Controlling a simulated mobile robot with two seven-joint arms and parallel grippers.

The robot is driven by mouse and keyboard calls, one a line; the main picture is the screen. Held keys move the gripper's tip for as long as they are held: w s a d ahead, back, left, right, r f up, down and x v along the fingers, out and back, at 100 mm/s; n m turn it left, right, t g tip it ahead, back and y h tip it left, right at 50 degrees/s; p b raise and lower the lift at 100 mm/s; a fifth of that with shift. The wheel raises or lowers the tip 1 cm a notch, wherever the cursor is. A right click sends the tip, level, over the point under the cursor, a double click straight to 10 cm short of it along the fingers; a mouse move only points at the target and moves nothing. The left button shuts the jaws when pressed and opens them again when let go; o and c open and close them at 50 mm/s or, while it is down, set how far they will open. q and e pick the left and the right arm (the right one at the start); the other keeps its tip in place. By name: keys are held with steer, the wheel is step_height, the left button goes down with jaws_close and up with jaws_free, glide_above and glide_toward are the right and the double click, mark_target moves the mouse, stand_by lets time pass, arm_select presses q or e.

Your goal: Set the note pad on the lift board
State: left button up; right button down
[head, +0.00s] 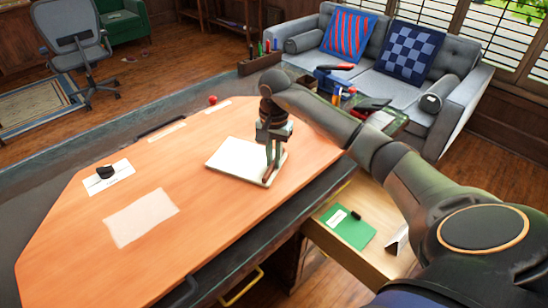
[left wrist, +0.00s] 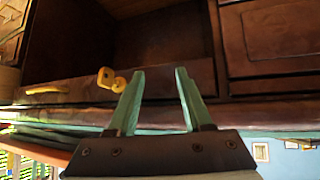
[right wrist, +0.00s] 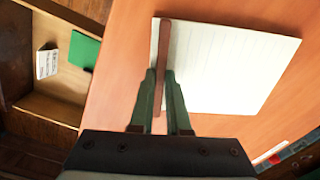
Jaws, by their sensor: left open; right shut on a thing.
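The note pad (head: 236,159) is white and lined, with a brown bound edge (right wrist: 165,45). My right gripper (head: 271,168) points down and is shut on that bound edge, one finger on each side in the right wrist view (right wrist: 164,80). The pad lies flat over the right-hand part of the broad orange board (head: 190,220), which I take to be the lift board. I cannot tell whether it rests fully on it. My left gripper (left wrist: 158,75) is open and empty, before a dark wood cabinet, and is outside the head view.
The board also carries a blank sheet (head: 141,217), a sheet with a black object (head: 106,172), and a red ball (head: 212,100). An open drawer (head: 375,262) holds a green notebook (head: 347,227). Pens and boxes stand along the far right edge. The board's front middle is clear.

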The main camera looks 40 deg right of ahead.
steer(key=c, duration=0.9)
jaws_free()
step_height(320, 180, up, 12)
steer(key=shift+r, duration=0.15)
